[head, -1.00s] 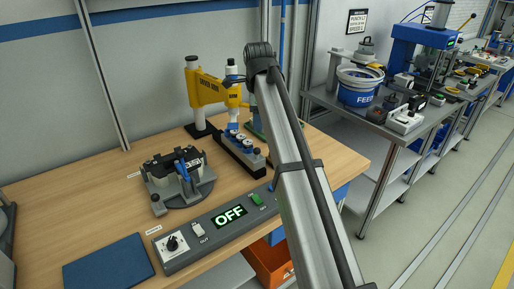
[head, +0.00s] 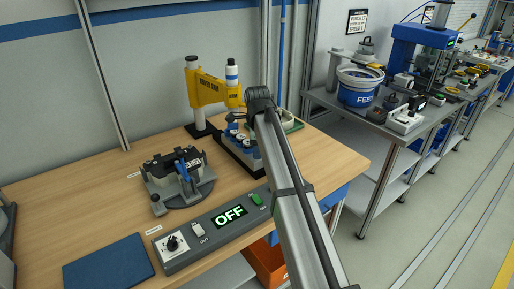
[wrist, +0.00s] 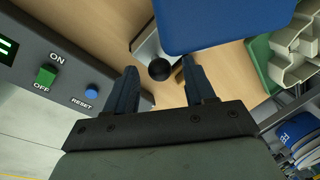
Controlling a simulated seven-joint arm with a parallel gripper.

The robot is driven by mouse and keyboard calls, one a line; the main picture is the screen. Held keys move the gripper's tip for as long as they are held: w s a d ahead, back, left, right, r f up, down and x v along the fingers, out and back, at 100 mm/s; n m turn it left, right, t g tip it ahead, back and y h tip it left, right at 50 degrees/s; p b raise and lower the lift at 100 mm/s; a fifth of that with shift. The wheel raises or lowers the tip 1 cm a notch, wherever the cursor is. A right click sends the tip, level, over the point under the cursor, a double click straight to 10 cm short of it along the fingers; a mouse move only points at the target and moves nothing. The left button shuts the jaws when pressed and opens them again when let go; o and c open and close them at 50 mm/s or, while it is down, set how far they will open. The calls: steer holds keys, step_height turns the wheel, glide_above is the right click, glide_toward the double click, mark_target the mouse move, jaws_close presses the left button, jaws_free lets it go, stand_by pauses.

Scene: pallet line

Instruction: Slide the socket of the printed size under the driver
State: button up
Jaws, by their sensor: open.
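The yellow driver stand (head: 208,91) stands at the back of the bench in the head view, its driver (head: 232,72) white and blue on top. A size label on it is too small to read surely. Below it a dark rack (head: 236,157) holds several blue and pale sockets (head: 244,143), partly hidden by my arm. My gripper (wrist: 161,82) is open in the wrist view. A black round-ended part (wrist: 159,69) on a silver plate appears between its fingertips, not gripped. A large blue shape (wrist: 203,22) fills the top; I cannot tell what it is.
A grey control box (head: 217,222) reading OFF lies along the front edge. A grey fixture (head: 177,181) with a blue clamp and a dark blue mat (head: 109,266) are left. A green tray (head: 289,124) with pale parts is behind my arm. Bare wood lies between.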

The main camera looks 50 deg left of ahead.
steer(key=shift+f, duration=0.3)
steer(key=shift+c, duration=0.2)
jaws_close()
stand_by(0.3)
